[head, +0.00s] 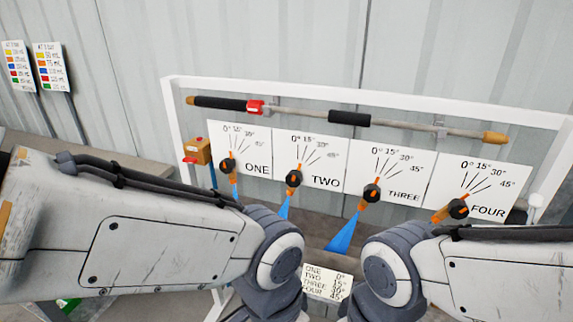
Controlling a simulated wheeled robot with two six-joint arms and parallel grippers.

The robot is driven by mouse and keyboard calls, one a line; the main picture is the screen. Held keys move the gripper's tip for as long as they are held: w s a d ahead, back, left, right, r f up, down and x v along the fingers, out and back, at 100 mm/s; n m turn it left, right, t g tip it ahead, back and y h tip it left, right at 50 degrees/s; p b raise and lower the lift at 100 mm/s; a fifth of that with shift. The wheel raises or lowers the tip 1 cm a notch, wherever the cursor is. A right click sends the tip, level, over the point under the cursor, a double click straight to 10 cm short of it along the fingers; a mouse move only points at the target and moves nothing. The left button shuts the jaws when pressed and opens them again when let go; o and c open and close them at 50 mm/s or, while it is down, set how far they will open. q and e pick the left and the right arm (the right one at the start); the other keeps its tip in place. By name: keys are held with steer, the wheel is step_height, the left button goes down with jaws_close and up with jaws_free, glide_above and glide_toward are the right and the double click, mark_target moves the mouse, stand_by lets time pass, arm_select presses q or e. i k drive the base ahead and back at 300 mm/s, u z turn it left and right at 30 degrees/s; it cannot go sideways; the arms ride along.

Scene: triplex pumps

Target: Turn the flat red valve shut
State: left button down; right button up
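A small flat red handle (190,160) sits at the lower left of a brass-orange valve block (197,150), at the left end of the white frame. A blue hose runs down just right of this block. A red fitting (255,107) also shows on the pipe along the top of the frame. My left arm comes in from the left below the valve block, and my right arm comes in from the right. Both bend downward near the bottom middle. Neither gripper is in view, so their state is hidden.
The white frame (350,97) carries panels ONE (258,170), TWO, THREE and FOUR (489,210), each with a black knob and orange pointer. A small sign (326,282) lists angles. Two label boards (50,70) stand at the left by the grey wall.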

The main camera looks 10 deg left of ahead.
mark_target(192, 160)
steer(key=u, duration=0.9)
